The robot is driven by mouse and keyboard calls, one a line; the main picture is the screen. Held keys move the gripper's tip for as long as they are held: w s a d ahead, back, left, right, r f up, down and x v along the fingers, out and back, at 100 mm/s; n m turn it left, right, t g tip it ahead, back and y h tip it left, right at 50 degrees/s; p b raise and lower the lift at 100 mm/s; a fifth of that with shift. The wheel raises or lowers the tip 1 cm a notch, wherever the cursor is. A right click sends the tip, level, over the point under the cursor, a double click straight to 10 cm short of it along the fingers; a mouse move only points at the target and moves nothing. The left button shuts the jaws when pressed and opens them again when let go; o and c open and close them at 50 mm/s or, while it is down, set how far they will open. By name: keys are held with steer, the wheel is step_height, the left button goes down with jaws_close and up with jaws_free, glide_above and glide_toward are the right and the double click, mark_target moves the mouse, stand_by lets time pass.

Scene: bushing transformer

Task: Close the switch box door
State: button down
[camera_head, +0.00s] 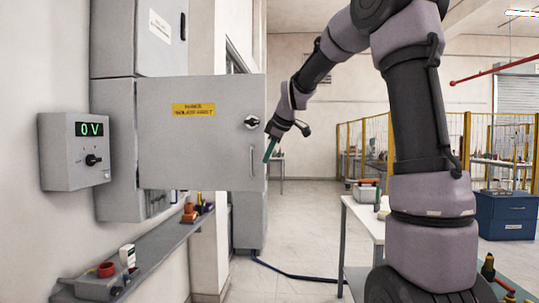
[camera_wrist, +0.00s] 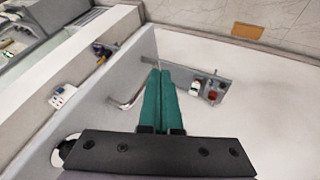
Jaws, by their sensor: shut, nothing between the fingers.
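The switch box door (camera_head: 200,130) is a grey panel with a yellow warning label, a round knob (camera_head: 251,122) and a vertical bar handle (camera_head: 252,162). It stands open, swung out from the switch box (camera_head: 117,150) on the wall. My gripper (camera_head: 270,150) is at the door's free right edge, with its green fingers pointing down. In the wrist view the green fingers (camera_wrist: 161,100) lie together, shut and empty, beside the door (camera_wrist: 95,105) and its handle (camera_wrist: 130,95). I cannot tell whether they touch the door.
A grey control box (camera_head: 75,150) reading 0 V is on the wall at left. Below, a shelf (camera_head: 150,255) holds a red item and a white device. A white table (camera_head: 365,225) stands at right. Open floor lies between the door and the table.

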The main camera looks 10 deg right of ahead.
mark_target(262, 169)
steer(key=w+f, duration=0.1)
steer(key=w, duration=0.1)
steer(key=w+f, duration=0.4)
steer(key=shift+w+a+f, duration=0.2)
steer(key=shift+w+a, duration=0.1)
steer(key=shift+a, duration=0.05)
steer(key=shift+w+d, duration=0.15)
steer(key=shift+w, duration=0.3)
